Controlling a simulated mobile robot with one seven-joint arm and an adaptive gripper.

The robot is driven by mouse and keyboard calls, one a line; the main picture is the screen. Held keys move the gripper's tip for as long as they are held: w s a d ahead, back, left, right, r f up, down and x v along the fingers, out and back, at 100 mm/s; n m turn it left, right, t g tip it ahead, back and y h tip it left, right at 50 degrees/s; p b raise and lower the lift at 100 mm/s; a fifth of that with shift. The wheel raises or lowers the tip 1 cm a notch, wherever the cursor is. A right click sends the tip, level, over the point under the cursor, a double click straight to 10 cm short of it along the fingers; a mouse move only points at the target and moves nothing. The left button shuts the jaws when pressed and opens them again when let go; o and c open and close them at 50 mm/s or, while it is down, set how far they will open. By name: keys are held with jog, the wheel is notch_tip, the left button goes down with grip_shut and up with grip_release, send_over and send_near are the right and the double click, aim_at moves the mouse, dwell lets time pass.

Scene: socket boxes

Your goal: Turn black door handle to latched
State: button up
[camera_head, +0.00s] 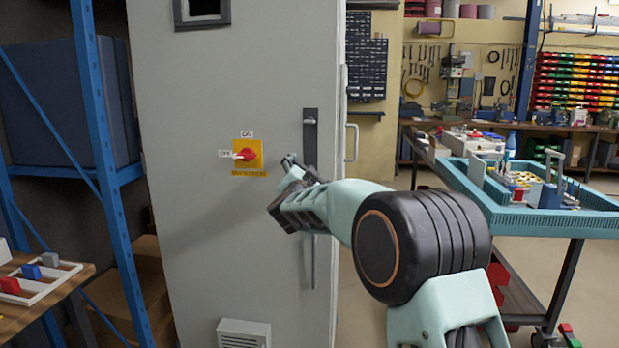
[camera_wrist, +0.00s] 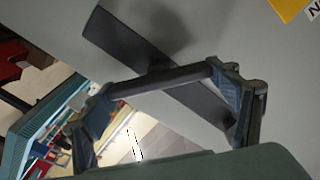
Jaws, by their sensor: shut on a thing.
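The tall grey cabinet door (camera_head: 180,100) bears a black handle plate (camera_head: 310,140), upright on its right side. In the wrist view the dark plate (camera_wrist: 115,40) runs diagonally. The black door handle (camera_wrist: 170,80) is a bar standing out from the plate and lying at an angle across it. My gripper (camera_head: 289,162) is at the door in front of the plate, hiding its lower part and the handle in the head view. In the wrist view my gripper (camera_wrist: 168,88) has one finger at each end of the bar, shut on it.
A yellow switch plate with a red knob (camera_head: 247,155) is left of my gripper. A blue shelf rack (camera_head: 98,100) stands at the left. A teal-edged table (camera_head: 510,215) with parts stands at the right. Floor shows between cabinet and benches.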

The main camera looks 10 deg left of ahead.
jog(key=m+b, duration=0.1)
jog(key=m, duration=0.1)
jog(key=m+b, duration=0.2)
jog(key=m, duration=0.1)
jog(key=shift+d+f+m, duration=0.1)
jog(key=shift+f+m, duration=0.1)
jog(key=shift+m, duration=0.1)
jog(key=m+b, duration=0.2)
jog(key=m, duration=0.2)
jog(key=shift+m, duration=0.4)
jog(key=shift+b, duration=0.35)
jog(key=o, duration=1.2)
jog(key=shift+c, duration=0.2)
jog(key=s, duration=1.2)
jog(key=shift+a, duration=0.2)
